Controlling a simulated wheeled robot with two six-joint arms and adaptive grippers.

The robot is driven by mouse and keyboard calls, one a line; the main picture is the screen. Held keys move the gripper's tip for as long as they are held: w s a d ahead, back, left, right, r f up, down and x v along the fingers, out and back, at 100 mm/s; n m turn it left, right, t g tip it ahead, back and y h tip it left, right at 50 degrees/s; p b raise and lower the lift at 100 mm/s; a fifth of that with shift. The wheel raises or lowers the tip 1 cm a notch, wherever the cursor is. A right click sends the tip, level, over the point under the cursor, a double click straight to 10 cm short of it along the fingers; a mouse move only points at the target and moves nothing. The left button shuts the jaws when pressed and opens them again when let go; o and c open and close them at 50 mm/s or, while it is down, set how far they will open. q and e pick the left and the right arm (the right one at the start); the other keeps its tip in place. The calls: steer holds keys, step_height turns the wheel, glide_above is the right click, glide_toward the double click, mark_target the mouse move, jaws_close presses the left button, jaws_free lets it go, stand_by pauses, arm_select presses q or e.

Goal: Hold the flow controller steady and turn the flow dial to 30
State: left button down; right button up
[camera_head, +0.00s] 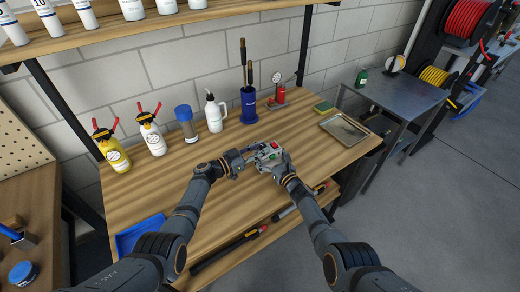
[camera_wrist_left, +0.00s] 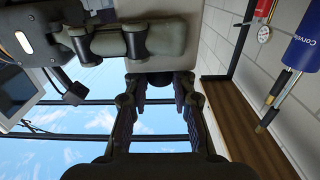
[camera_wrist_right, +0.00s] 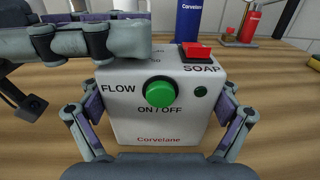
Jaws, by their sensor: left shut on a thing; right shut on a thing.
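The flow controller (camera_head: 267,153) is a pale grey box held above the wooden bench. In the right wrist view its front (camera_wrist_right: 150,123) carries a green ON/OFF button, a red SOAP button and the word FLOW. My right gripper (camera_wrist_right: 160,108) is shut on the box, one finger on each side. My left gripper (camera_head: 243,158) reaches in from the left at the controller. In the left wrist view its fingers (camera_wrist_left: 160,92) are closed around a dark round part, apparently the flow dial. Its arm covers the dial's scale in the right wrist view, so the setting cannot be read.
A metal tray (camera_head: 344,128) and a sponge (camera_head: 323,107) lie at the right. A blue tray (camera_head: 136,232) lies at the front left.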

arm_select(q)
steer(key=c, duration=1.1)
jaws_free()
steer(key=shift+a, duration=0.1)
steer(key=v, duration=1.2)
